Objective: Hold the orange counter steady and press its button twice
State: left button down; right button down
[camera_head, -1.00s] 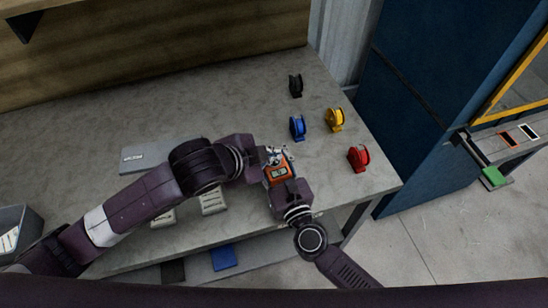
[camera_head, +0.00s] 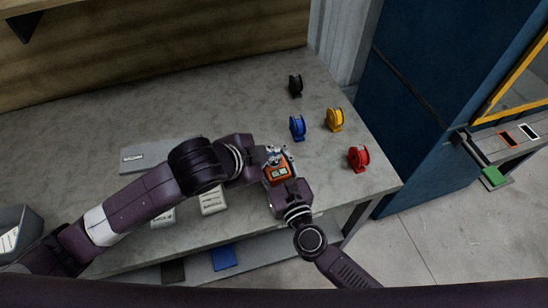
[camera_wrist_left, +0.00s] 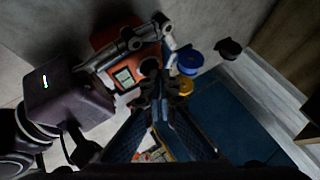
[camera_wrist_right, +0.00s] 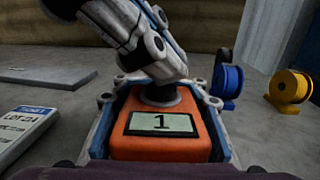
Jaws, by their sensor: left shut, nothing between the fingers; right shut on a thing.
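The orange counter (camera_head: 277,179) is near the table's front right. In the right wrist view the counter (camera_wrist_right: 160,147) shows "1" on its display, with a round dark button (camera_wrist_right: 155,97) on top. My right gripper (camera_head: 280,170) is shut on the counter, one finger along each side. My left gripper (camera_head: 276,157) is shut and empty, its fingertips over the button. In the right wrist view its fingers slant down onto the button and hide part of it; whether the button is pressed in I cannot tell. The left wrist view also shows the counter (camera_wrist_left: 144,57).
Black (camera_head: 296,84), blue (camera_head: 297,127), yellow (camera_head: 335,119) and red (camera_head: 359,158) reels stand to the right and behind. Pale printed tickets (camera_head: 212,200) and a flat grey plate (camera_head: 140,157) lie left. A grey bin (camera_head: 35,222) is at far left. The table's back is clear.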

pick_arm(q)
jog(key=shift+r, duration=0.6)
jog(key=shift+r, duration=2.55)
notch_tip(320, 180, up, 4)
jog(key=shift+f, duration=0.1)
jog(key=shift+f, duration=4.45)
jog(key=shift+f, duration=0.15)
